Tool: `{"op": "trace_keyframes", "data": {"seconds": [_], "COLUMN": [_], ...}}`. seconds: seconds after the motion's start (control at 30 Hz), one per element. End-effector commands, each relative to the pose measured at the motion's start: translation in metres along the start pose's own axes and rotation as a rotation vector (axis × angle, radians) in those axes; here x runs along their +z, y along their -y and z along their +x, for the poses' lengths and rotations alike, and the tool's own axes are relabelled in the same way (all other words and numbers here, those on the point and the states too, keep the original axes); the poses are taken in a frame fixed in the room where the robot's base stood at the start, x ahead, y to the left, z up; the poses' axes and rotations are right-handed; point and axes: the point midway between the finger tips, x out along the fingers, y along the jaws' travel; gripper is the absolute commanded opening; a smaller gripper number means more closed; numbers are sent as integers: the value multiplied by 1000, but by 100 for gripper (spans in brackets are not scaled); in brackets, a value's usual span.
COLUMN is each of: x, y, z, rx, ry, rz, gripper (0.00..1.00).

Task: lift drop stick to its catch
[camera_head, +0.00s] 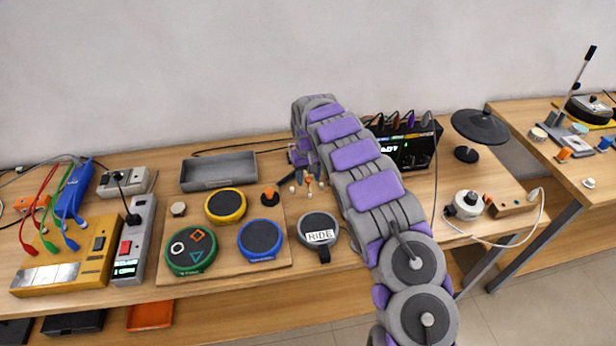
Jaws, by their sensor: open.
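On the right-hand table, a thin stick (575,80) with a black grip (590,53) at its top leans up and to the right from a yellow-edged device. This looks like the drop stick; its catch cannot be made out. My gripper (306,176) is far to the left, over the main table near small white and orange pegs (293,187). It is open, small in view and partly hidden by my arm; nothing shows in it.
Round pads in yellow (225,206), green (191,250) and blue (260,240) lie on a board left of my arm. A grey RIDE pad (318,229), a display module (408,145) and a black cymbal pad (480,126) stand nearby.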

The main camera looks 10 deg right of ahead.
Motion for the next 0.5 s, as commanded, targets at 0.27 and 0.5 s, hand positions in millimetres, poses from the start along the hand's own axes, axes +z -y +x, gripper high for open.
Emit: {"op": "trace_keyframes", "data": {"seconds": [0.27, 0.5], "x": [0, 0], "y": [0, 0], "z": [0, 0], "rx": [0, 0], "ry": [0, 0], "rz": [0, 0], "gripper": [39, 16]}}
